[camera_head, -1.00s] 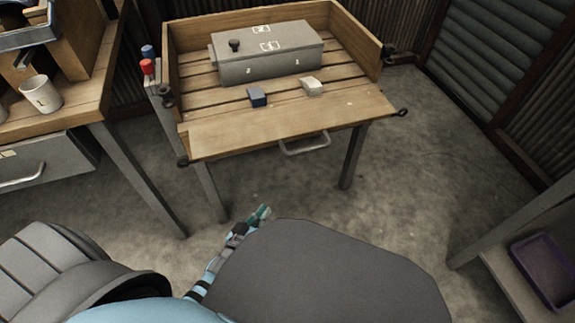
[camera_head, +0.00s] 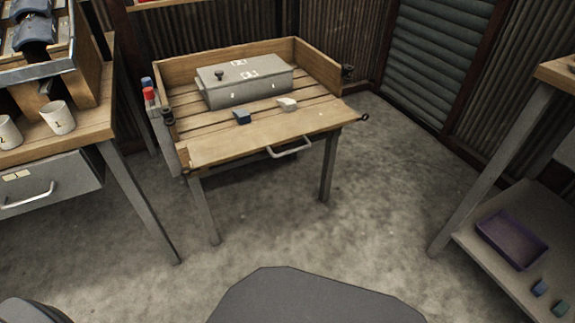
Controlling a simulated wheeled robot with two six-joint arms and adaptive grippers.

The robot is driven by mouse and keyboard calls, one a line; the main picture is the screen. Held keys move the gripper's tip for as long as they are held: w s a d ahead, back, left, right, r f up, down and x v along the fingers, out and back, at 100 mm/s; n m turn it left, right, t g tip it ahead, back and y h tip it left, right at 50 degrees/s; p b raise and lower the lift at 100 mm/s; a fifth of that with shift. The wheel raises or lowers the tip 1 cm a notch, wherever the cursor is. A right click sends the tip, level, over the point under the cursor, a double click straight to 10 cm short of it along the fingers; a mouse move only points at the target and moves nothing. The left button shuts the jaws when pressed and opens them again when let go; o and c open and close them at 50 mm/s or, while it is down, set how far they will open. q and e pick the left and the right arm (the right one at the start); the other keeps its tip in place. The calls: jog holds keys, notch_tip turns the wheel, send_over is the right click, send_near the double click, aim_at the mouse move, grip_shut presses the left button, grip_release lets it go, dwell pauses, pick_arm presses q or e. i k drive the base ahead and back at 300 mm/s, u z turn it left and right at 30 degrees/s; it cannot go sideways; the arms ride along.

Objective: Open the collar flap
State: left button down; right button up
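A wooden collar (camera_head: 215,58) with raised back and side walls stands on a slatted table at upper centre. Its front flap (camera_head: 265,135) lies roughly flat along the front edge, and no upright front wall shows. A metal handle (camera_head: 290,148) hangs at the flap's front edge. A grey box (camera_head: 245,84) with a black knob stands on the slats, with a dark blue block (camera_head: 242,117) and a whitish block (camera_head: 287,104) in front of it. Neither of my grippers is in view, and both are apart from the flap.
A workbench (camera_head: 95,125) with white cups (camera_head: 58,118) and a drawer (camera_head: 50,188) stands at left. A shelf at right holds a purple tray (camera_head: 511,240) and small blocks (camera_head: 540,288). Concrete floor (camera_head: 300,230) is clear before the collar table. Corrugated walls close off the back.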

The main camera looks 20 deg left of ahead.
aim_at(217, 149)
jog(key=i, duration=1)
jog(key=u, duration=0.4)
